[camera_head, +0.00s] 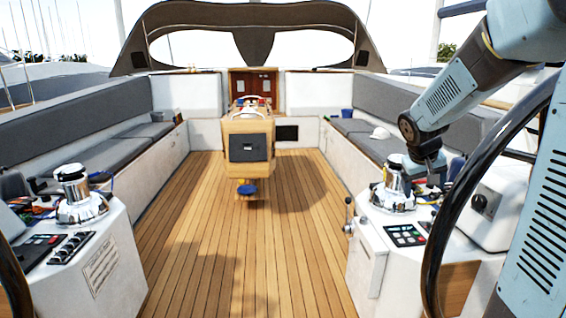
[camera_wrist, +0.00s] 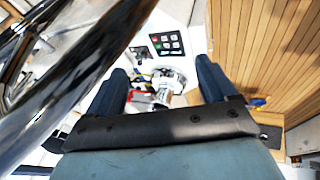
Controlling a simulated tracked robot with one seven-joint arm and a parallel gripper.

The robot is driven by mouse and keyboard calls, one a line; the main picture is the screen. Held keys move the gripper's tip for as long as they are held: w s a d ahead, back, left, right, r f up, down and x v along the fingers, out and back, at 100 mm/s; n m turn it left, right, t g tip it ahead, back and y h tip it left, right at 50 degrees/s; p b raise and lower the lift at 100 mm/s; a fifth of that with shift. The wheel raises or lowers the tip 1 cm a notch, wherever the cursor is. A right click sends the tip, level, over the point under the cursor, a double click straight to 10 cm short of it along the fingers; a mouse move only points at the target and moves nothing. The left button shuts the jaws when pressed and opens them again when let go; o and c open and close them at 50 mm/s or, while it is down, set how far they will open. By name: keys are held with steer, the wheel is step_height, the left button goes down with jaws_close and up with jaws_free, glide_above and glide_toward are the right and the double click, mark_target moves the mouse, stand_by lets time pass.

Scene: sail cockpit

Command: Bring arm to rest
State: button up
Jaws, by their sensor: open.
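My arm reaches in from the upper right of the head view, bent at a dark joint, with its end low over the right console. My gripper (camera_head: 432,172) points down beside the right chrome winch (camera_head: 392,188), partly overlapping it in the picture; I cannot tell whether they touch. In the wrist view my gripper (camera_wrist: 162,72) shows two dark blue fingers spread apart with nothing held. The winch (camera_wrist: 168,78) shows beyond the gap between them.
A dark steering wheel rim (camera_head: 448,190) curves close by my arm, and a large shiny rim (camera_wrist: 75,60) crosses the wrist view's left. A button panel (camera_head: 405,235) lies on the right console. A pedestal table (camera_head: 248,145) stands mid-deck. The teak floor (camera_head: 215,240) is clear.

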steer(key=s+a+r+y, duration=0.1)
steer(key=s+a, duration=0.3)
steer(key=s, duration=0.4)
steer(key=s+a+r+t+y, duration=0.1)
steer(key=s+a+r, duration=0.2)
steer(key=s+a, duration=0.2)
steer(key=s+a+r+y, duration=0.2)
steer(key=s+a, duration=0.3)
steer(key=s, duration=0.7)
steer(key=shift+a+t, duration=0.2)
steer(key=shift+t, duration=0.2)
